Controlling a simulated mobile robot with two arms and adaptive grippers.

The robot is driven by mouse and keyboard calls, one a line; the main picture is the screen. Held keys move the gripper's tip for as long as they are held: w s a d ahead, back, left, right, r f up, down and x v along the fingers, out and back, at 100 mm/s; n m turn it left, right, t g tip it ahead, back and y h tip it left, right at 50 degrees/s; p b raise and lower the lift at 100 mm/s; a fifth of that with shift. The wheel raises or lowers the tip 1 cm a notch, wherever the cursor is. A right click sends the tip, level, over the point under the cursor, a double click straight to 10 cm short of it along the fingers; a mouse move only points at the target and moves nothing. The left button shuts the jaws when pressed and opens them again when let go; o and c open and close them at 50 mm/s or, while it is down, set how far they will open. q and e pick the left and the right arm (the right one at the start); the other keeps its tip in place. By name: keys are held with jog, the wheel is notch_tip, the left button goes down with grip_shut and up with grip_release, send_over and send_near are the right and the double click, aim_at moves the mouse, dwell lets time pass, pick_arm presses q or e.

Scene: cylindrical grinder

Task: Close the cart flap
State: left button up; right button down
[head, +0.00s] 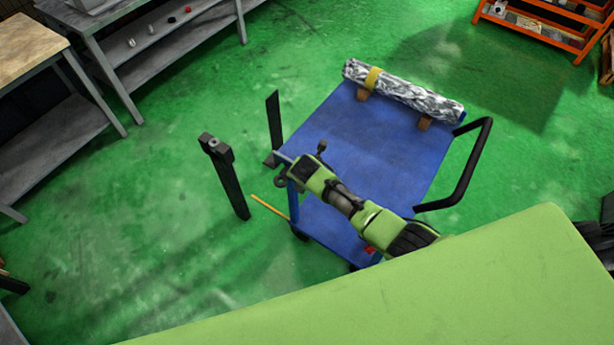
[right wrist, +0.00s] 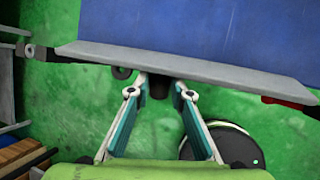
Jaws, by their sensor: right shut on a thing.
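The blue cart (head: 350,140) stands in the middle of the head view, its handle (head: 468,165) at the right. In the right wrist view, a grey edge strip (right wrist: 180,65) runs along the near side of its blue deck (right wrist: 210,25). I cannot tell whether this strip is the flap. My right gripper (right wrist: 160,92) is just below the strip, its two fingers closed on a small dark knob (right wrist: 158,87). In the head view my right gripper (head: 287,165) is at the cart's left edge, mostly hidden by my arm. My left gripper is out of view.
A silver roll (head: 415,95) lies on wooden blocks at the cart's far edge. Grey shelving (head: 165,45) is at the upper left, an orange rack (head: 540,25) at the upper right.

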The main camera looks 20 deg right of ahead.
jog(key=shift+w+d+r+g+y+b, duration=0.4)
jog(key=shift+g+y, duration=0.3)
jog(key=shift+y, duration=0.2)
jog(key=shift+w+d+r+m+g+y+b, duration=0.1)
jog(key=shift+d+r+m+g+y+b, duration=0.1)
jog(key=shift+g+y+b, duration=0.25)
jog(key=shift+w+d+r+m+g+y+b, duration=0.1)
jog(key=shift+m+g+y+b, duration=0.1)
jog(key=shift+g+y+b, duration=0.25)
jog(key=c, duration=2.1)
grip_release()
jog(key=v, duration=1.2)
jog(key=shift+d, duration=0.25)
